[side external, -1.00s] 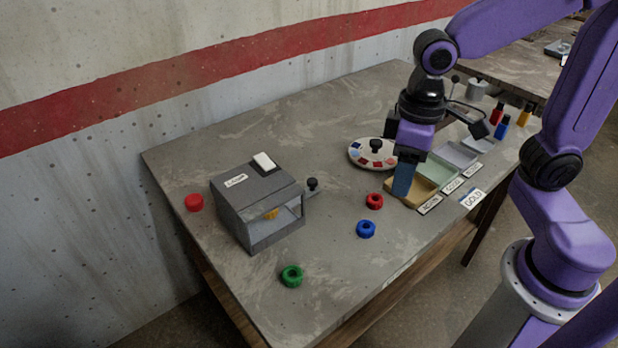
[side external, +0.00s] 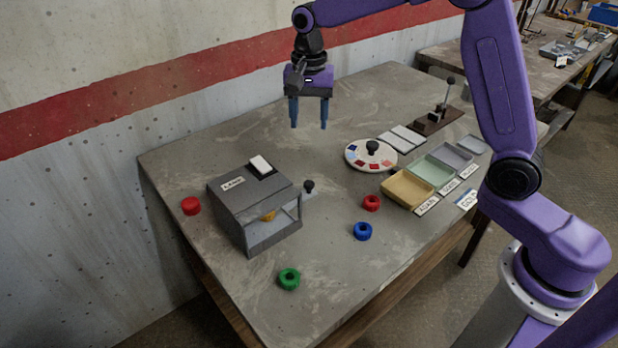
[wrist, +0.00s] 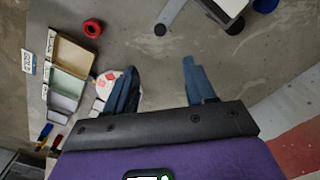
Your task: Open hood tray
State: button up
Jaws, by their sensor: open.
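The grey hood box (side external: 258,205) stands at the left of the table, with a label and a white pad on top. Its front has a clear panel, and something orange (side external: 267,216) shows inside. A black knob (side external: 308,186) on a small grey piece sticks out from its right side. In the wrist view the knob (wrist: 160,30) and part of the box (wrist: 229,8) show at the top. My gripper (side external: 309,126) is open and empty, pointing down, high above the back of the table. Its two blue fingers (wrist: 161,88) are spread apart in the wrist view.
A red ring (side external: 371,202), a blue ring (side external: 363,231) and a green ring (side external: 289,279) lie in front. A red piece (side external: 191,206) is left of the box. A round white palette (side external: 371,155) and a yellow tray (side external: 407,190) with other trays are at right. The back left is clear.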

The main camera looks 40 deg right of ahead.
aim_at(310, 182)
notch_tip(310, 182, down, 17)
jog(key=shift+f, duration=0.2)
dwell(0.4)
jog(key=shift+d, duration=0.1)
grip_shut()
